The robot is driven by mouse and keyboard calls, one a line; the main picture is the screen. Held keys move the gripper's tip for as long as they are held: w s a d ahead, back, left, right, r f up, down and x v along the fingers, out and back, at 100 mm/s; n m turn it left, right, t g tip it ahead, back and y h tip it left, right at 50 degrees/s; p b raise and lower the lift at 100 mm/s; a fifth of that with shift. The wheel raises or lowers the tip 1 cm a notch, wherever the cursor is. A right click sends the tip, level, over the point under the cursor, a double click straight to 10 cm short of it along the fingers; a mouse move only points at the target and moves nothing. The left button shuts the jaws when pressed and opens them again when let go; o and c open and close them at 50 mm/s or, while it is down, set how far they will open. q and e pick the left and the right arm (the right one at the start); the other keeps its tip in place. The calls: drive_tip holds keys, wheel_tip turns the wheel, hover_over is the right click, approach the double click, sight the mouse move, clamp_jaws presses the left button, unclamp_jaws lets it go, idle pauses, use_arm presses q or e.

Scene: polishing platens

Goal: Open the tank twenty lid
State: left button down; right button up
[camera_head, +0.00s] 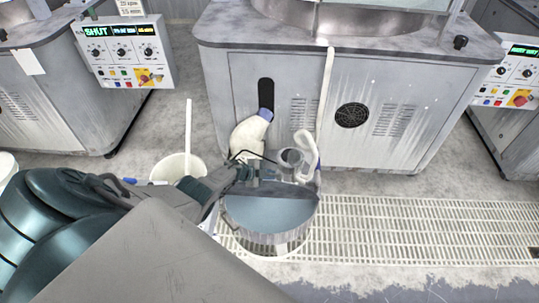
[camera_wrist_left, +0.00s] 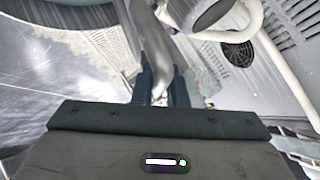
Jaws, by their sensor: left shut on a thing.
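A round metal tank (camera_head: 275,243) stands on the floor in front of the middle machine, with a smooth blue-grey surface inside its rim. Whether that surface is liquid or a lid panel I cannot tell. A grey plate, seemingly part of the lid (camera_head: 275,188), crosses its far side. No tank number is legible. My left gripper (camera_head: 244,166) is at the tank's far left edge, shut. In the left wrist view its fingers (camera_wrist_left: 162,85) close around a pale grey curved piece (camera_wrist_left: 155,45), apparently the lid's handle. The exact contact is partly hidden. My right gripper is not in view.
A white jug with a blue cap (camera_head: 250,135) and a pale pipe (camera_head: 325,95) stand close behind the tank. A white bucket (camera_head: 178,168) with a stick is to the left. The machine cabinet (camera_head: 300,100) blocks the back. Floor grating (camera_head: 420,225) is clear at right.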

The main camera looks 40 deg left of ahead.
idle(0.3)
use_arm(q)
drive_tip(key=c, duration=1.5)
unclamp_jaws()
drive_tip(key=shift+o, duration=0.2)
drive_tip(key=shift+s+a+r+p, duration=0.25)
drive_tip(key=shift+s+r+p, duration=0.15)
drive_tip(key=shift+p, duration=0.1)
drive_tip(key=p+v, duration=0.4)
drive_tip(key=v, duration=0.5)
drive_tip(key=shift+s+p, duration=0.3)
drive_tip(key=shift+p, duration=0.05)
drive_tip(key=shift+a+r, duration=0.1)
drive_tip(key=shift+a, duration=0.05)
